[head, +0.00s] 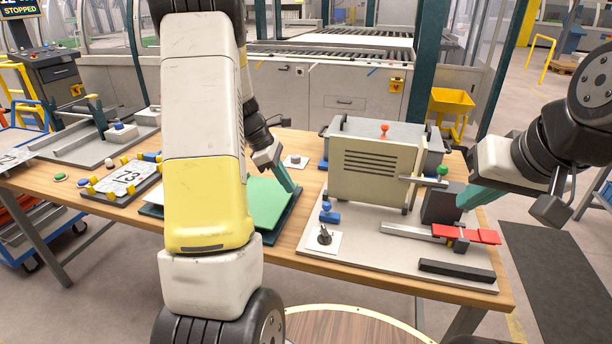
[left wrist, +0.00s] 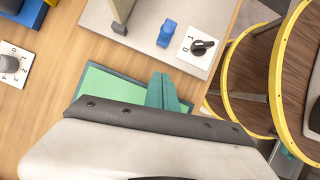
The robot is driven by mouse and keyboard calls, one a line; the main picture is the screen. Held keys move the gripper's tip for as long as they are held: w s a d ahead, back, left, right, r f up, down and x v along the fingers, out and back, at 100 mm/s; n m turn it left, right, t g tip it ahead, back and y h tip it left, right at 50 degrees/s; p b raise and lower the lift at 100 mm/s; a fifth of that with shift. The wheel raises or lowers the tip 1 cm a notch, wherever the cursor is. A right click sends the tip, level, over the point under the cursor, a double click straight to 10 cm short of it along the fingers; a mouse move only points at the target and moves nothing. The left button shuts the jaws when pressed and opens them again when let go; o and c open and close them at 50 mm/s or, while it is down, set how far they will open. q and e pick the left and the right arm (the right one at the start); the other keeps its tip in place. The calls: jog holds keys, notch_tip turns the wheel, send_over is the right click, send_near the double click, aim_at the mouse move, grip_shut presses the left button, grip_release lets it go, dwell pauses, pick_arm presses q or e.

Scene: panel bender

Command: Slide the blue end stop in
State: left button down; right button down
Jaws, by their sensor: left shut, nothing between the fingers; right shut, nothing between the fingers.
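My right gripper (head: 466,200) is shut and empty beside the dark block at the machine's right, above the red bar (head: 466,234).
A black rotary switch (head: 324,236) on a white plate sits just in front of the end stop. A green sheet (head: 268,205) lies on a dark tray. A black bar (head: 457,271) lies at the base plate's front right. My left arm hides part of the table.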

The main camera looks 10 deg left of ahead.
aim_at(321, 213)
pick_arm(q)
jog(key=x, duration=0.7)
jog(key=shift+d+f, duration=0.15)
jog(key=shift+f, duration=0.05)
jog(key=d, duration=0.2)
jog(key=shift+w+d+r, duration=0.2)
jog(key=shift+d+r, duration=0.05)
jog(key=shift+w+d+r, duration=0.15)
jog(key=shift+d, duration=0.5)
jog(key=d, duration=1.2)
jog(key=shift+s+d, duration=0.25)
